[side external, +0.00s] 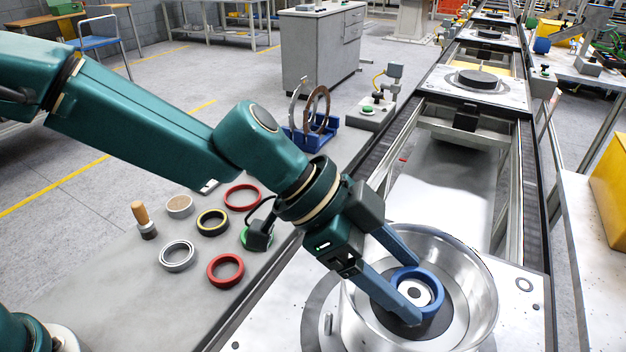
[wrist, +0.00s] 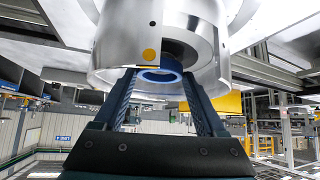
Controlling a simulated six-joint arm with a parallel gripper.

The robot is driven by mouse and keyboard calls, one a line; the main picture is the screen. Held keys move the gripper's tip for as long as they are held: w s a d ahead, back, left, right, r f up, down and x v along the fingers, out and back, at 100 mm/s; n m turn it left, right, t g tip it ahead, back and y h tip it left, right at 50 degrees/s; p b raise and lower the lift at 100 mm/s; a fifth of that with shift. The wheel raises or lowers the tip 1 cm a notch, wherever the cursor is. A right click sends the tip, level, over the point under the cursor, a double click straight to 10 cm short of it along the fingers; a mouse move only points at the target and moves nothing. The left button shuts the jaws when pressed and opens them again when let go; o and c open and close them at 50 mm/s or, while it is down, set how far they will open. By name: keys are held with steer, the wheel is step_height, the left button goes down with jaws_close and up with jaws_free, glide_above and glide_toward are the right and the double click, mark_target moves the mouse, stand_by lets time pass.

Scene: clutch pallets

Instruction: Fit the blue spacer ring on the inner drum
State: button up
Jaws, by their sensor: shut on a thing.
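The blue spacer ring (side external: 438,296) is between the two blue fingers of my gripper (side external: 411,291), inside the large shiny metal housing (side external: 484,292). My gripper is shut on the ring. The pale top of the inner drum (side external: 413,292), with a dark centre, shows through the ring's opening. I cannot tell whether the ring is around the drum or still just above it. In the wrist view the blue ring (wrist: 160,76) shows between the fingertips of my gripper (wrist: 158,80), under the metal housing (wrist: 115,50). The fingers hide parts of the ring.
The housing's wall surrounds my fingers closely. On the grey bench to the left lie red rings (side external: 226,283), a silver ring (side external: 178,268), a yellow-black ring (side external: 213,232) and a wooden-handled tool (side external: 143,214). A blue stand (side external: 312,138) holds a brown ring. More pallets (side external: 507,92) sit farther along the conveyor.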

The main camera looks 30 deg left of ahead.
steer(key=shift+f, duration=0.25)
steer(key=o, duration=1.4)
steer(key=shift+r, duration=0.15)
steer(key=shift+r, duration=0.6)
steer(key=v, duration=1.1)
steer(key=s+a+f+n+t+y, duration=0.1)
steer(key=s+a+n+y, duration=0.2)
steer(key=a+n, duration=0.2)
steer(key=s+a+f+n+t+y, duration=0.1)
steer(key=s+a+n, duration=0.3)
steer(key=a, duration=0.6)
steer(key=s+a+f+n+t+y, duration=0.1)
steer(key=s+a+n+y, duration=0.3)
steer(key=a, duration=0.4)
steer(key=shift+s+f+n+y, duration=0.2)
steer(key=shift+f+n+y, duration=0.1)
steer(key=shift+f+n, duration=0.55)
